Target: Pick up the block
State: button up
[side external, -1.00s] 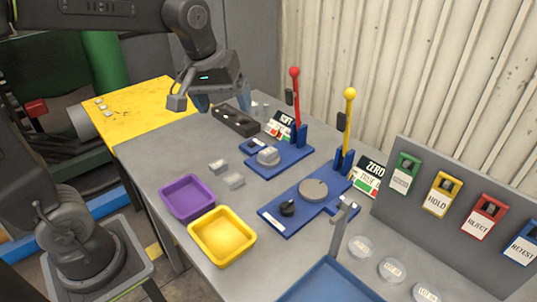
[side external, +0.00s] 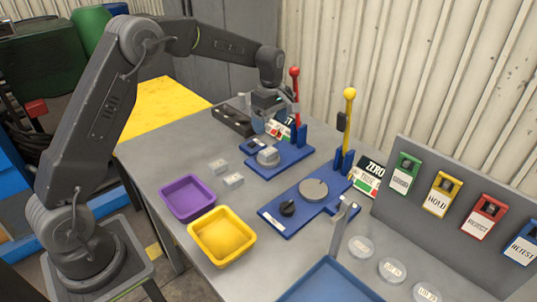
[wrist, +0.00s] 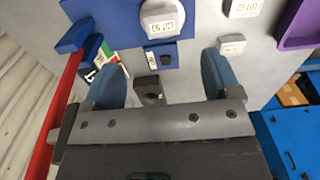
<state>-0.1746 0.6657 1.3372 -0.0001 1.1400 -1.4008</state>
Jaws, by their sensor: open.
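Two small pale grey blocks lie on the grey table in the side view, a farther one (side external: 219,167) and a nearer one (side external: 233,180). They also show in the wrist view, one close to the right finger (wrist: 231,45) and one at the top edge (wrist: 243,6). I cannot tell which of them is the task's block. My gripper (side external: 270,124) is open and points down, above the far part of the table by the red-knobbed lever. In the wrist view nothing is held between its blue-grey fingers (wrist: 161,62); both blocks lie outside the gap.
A dark slotted tray (side external: 233,122) stands beside my gripper. The red-knobbed lever (side external: 296,95) and yellow-knobbed lever (side external: 348,110) rise from blue bases. A purple tray (side external: 168,205) and a yellow tray (side external: 193,236) stand at front left. A grey label panel (side external: 455,235) stands at right.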

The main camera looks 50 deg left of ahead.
send_over(269, 151)
jog(key=f, duration=0.5)
jog(key=shift+d, duration=0.25)
jog(key=shift+a+f, duration=0.2)
jog(key=shift+f, duration=1.1)
jog(key=shift+a+f, duration=0.15)
jog(key=shift+f, duration=1.15)
jog(key=shift+r, duration=0.1)
jog(key=c, duration=1.3)
